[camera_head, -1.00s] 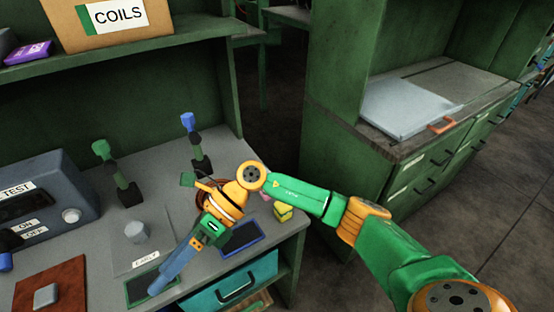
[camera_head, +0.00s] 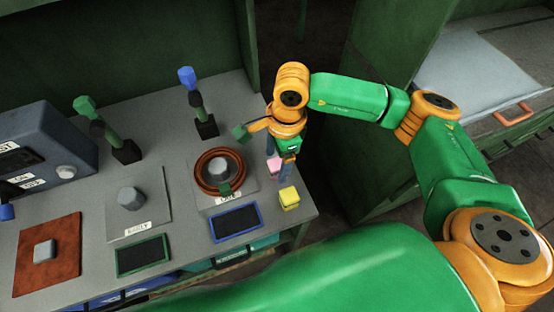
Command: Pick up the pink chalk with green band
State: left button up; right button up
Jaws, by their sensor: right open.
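A small pink block (camera_head: 273,169), which looks like the pink chalk, stands near the right edge of the grey bench. I cannot make out a green band on it at this size. My right gripper (camera_head: 280,162) points down right over it, with its blue fingers open and one close by the block. The fingers partly hide it, and I cannot tell whether they touch it. My left gripper is not in view.
A yellow block (camera_head: 288,198) stands just in front of the pink one. A copper coil (camera_head: 219,172) lies to the left, with blue-edged (camera_head: 236,223) and green-edged (camera_head: 142,256) dark pads in front. Green (camera_head: 104,133) and blue (camera_head: 197,105) levers stand behind.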

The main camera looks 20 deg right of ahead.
notch_tip(320, 180, down, 2)
jog(key=shift+a+f, duration=0.1)
jog(key=shift+a, duration=0.05)
jog(key=shift+w+f, duration=0.15)
jog(key=c, duration=1)
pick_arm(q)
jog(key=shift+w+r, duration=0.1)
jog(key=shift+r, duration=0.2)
pick_arm(e)
grip_shut()
notch_tip(320, 180, up, 3)
jog(key=shift+r+b, duration=0.1)
jog(key=shift+b, duration=0.25)
pick_arm(q)
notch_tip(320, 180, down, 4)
jog(key=b, duration=0.3)
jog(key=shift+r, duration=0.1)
pick_arm(e)
jog(key=s+a+r, duration=0.7)
jog(key=s+r, duration=0.3)
jog(key=s, duration=0.2)
jog(key=shift+a, duration=0.15)
